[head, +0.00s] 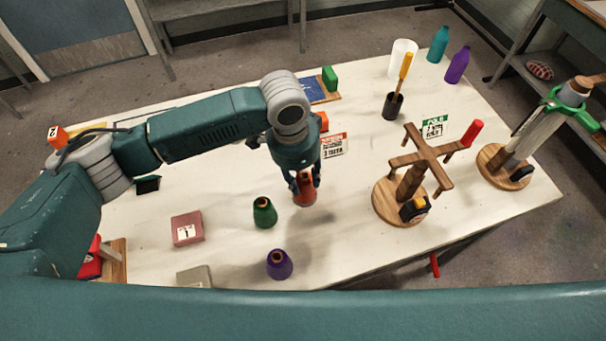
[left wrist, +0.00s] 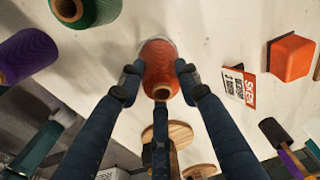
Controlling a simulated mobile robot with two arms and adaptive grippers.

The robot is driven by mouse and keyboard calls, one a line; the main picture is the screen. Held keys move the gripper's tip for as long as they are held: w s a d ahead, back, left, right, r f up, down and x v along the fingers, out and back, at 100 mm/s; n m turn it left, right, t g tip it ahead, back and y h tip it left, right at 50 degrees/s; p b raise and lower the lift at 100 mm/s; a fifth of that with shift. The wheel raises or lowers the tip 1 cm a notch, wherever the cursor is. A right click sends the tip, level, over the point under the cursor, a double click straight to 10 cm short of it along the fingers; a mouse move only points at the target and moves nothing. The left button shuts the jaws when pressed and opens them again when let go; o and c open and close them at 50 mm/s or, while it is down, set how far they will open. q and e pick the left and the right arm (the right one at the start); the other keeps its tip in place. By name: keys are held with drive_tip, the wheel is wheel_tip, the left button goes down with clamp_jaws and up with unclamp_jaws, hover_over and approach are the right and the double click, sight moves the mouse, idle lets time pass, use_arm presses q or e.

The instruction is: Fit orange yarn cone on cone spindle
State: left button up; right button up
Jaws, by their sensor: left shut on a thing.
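The orange yarn cone (head: 305,195) is near the middle of the table in the head view. My left gripper (head: 304,181) points down and is shut on it. In the left wrist view the orange cone (left wrist: 160,66) sits between the fingers, its narrow, hollow end toward the camera. I cannot tell whether its wide end touches the table. To its right stands a wooden stand (head: 409,185) with a round base and crossed arms. Farther right, another round-based stand (head: 494,168) carries a pale upright part and a green clamp. I cannot tell which is the cone spindle. My right gripper is not in view.
A green cone (head: 264,213) and a purple cone (head: 279,264) stand close to the left and front of the orange one. A dark cup with a yellow-handled tool (head: 405,65), a white cylinder (head: 403,58) and bottles stand at the back right. A pink box (head: 187,229) lies left.

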use_arm(q)
drive_tip(key=o, duration=1.2)
drive_tip(key=shift+o, duration=0.2)
wheel_tip(320, 180, up, 12)
drive_tip(key=a, duration=0.1)
drive_tip(key=shift+s+a, duration=0.2)
drive_tip(key=shift+s, duration=0.1)
drive_tip(key=shift+f, duration=0.1)
